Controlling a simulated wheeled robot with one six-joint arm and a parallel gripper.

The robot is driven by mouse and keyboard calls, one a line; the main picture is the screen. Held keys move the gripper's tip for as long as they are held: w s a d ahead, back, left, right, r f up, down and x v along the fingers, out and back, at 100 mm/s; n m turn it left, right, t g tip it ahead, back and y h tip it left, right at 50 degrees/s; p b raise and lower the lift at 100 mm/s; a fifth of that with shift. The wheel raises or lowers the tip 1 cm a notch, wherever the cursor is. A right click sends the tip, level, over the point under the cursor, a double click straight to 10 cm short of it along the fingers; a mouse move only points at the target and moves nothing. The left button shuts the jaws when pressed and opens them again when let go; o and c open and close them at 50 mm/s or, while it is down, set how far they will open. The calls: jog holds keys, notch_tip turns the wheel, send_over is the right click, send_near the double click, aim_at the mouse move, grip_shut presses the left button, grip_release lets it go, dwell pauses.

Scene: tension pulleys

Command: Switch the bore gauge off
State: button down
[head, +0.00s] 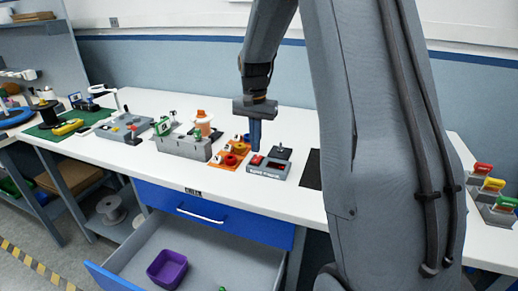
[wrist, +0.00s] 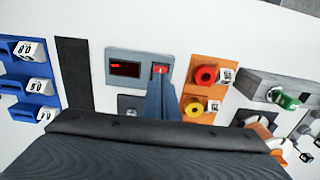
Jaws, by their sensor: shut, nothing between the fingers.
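The bore gauge (head: 266,174) is a grey box on the white bench, just right of an orange tray. In the wrist view the bore gauge (wrist: 142,56) shows a dark display (wrist: 125,69) with small lit red marks and a red switch (wrist: 160,70) beside it. My gripper (head: 255,148) points down over the gauge, its blue fingers shut and empty. In the wrist view the tips of my gripper (wrist: 158,84) are right by the switch's near edge. I cannot tell whether they touch it. The fingers hide part of the gauge.
The orange tray (wrist: 207,89) holds red and yellow rings close beside the gauge. A grey block (head: 184,146) with green parts stands further left. A dark mat (head: 312,170) lies to the right. A blue drawer (head: 190,245) is open below, with a purple bin (head: 167,268).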

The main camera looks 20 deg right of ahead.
aim_at(256, 161)
jog(key=shift+f+p, duration=0.45)
jog(key=shift+f, duration=1.3)
jog(key=shift+s+a+f, duration=0.1)
jog(key=shift+f, duration=0.2)
jog(key=shift+w+d+r, duration=0.2)
jog(key=shift+w+d, duration=0.35)
jog(key=shift+d, duration=0.1)
jog(key=shift+r, duration=0.1)
notch_tip(256, 161, up, 8)
jog(key=b, duration=0.1)
jog(key=shift+b, duration=0.4)
